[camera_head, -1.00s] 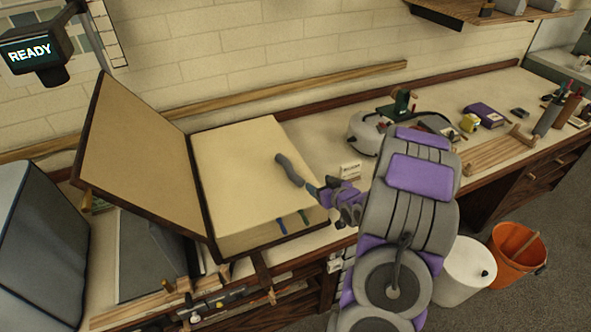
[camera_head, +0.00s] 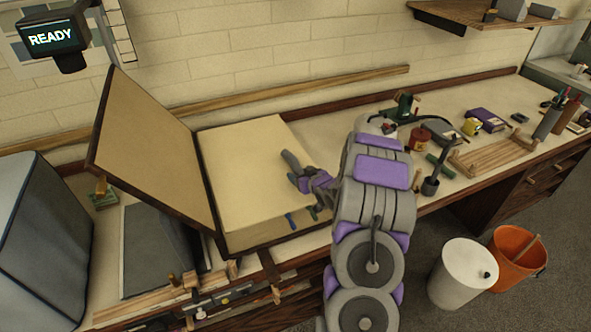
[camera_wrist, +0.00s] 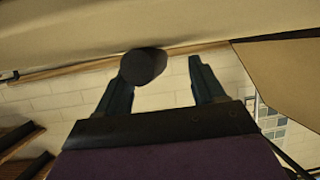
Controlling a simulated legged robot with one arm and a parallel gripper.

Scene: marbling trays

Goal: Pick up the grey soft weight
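The grey soft weight (camera_head: 290,160) is a short, dark grey roll near the right side of the large cream sheet (camera_head: 245,170). My gripper (camera_head: 297,178) is at its lower right end in the head view and hides part of it. In the wrist view the weight's rounded dark end (camera_wrist: 143,66) shows at the tip of the left finger, overlapping it. The two fingers (camera_wrist: 163,78) are spread, with the wall visible between them. Whether the left finger touches the weight cannot be told.
A tan hinged board (camera_head: 150,150) stands tilted up left of the sheet. A grey box (camera_head: 40,225) stands far left. A wooden rack (camera_head: 495,153), a dark upright tool (camera_head: 432,183) and several small items fill the bench's right. White (camera_head: 462,275) and orange (camera_head: 516,262) buckets stand on the floor.

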